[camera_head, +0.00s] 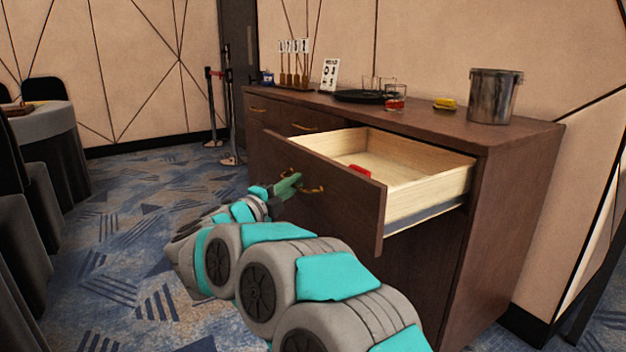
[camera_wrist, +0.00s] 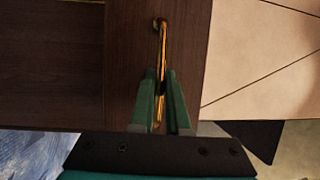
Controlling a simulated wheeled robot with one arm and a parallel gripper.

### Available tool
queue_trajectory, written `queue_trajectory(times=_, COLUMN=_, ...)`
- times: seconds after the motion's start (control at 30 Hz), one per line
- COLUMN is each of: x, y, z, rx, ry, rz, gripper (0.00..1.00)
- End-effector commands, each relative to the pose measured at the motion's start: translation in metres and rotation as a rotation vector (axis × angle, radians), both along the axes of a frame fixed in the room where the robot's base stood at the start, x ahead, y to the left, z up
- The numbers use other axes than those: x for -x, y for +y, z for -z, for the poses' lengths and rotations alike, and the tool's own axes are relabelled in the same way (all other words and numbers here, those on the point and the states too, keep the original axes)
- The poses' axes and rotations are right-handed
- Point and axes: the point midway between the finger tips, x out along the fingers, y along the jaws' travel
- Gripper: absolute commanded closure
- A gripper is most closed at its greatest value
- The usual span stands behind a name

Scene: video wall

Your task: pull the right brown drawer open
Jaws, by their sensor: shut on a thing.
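The right brown drawer (camera_head: 335,186) stands pulled out of the dark brown sideboard (camera_head: 480,230), its pale wooden inside showing. A small red thing (camera_head: 359,171) lies in it. The drawer's brass handle (camera_head: 313,189) is on the front panel. My gripper (camera_head: 290,186) is at the left part of this handle. In the wrist view my gripper (camera_wrist: 163,85) has its two green fingers shut on either side of the brass handle (camera_wrist: 162,45), against the brown drawer front (camera_wrist: 125,60).
On the sideboard top stand a metal bucket (camera_head: 494,96), a yellow thing (camera_head: 445,103), a glass with red contents (camera_head: 395,98), a black tray (camera_head: 362,96) and a card stand (camera_head: 330,75). A round table (camera_head: 45,125) and dark chairs (camera_head: 45,205) are at left. Carpet between is free.

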Motion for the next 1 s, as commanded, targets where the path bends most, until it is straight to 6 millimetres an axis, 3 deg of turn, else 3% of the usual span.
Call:
queue_trajectory(times=0.2, x=0.011, y=0.015, z=0.002, rx=0.001, ry=0.004, rz=0.001, gripper=1.0)
queue_trajectory(times=0.67, x=0.013, y=0.018, z=0.002, rx=0.0, ry=0.004, rz=0.001, gripper=1.0)
queue_trajectory(times=0.7, x=0.013, y=0.018, z=0.002, rx=0.0, ry=0.004, rz=0.001, gripper=0.83)
queue_trajectory(times=0.93, x=0.013, y=0.018, z=0.001, rx=0.0, ry=0.001, rz=0.001, gripper=0.57)
queue_trajectory(times=1.0, x=0.013, y=0.018, z=0.001, rx=0.0, ry=0.001, rz=0.001, gripper=0.56)
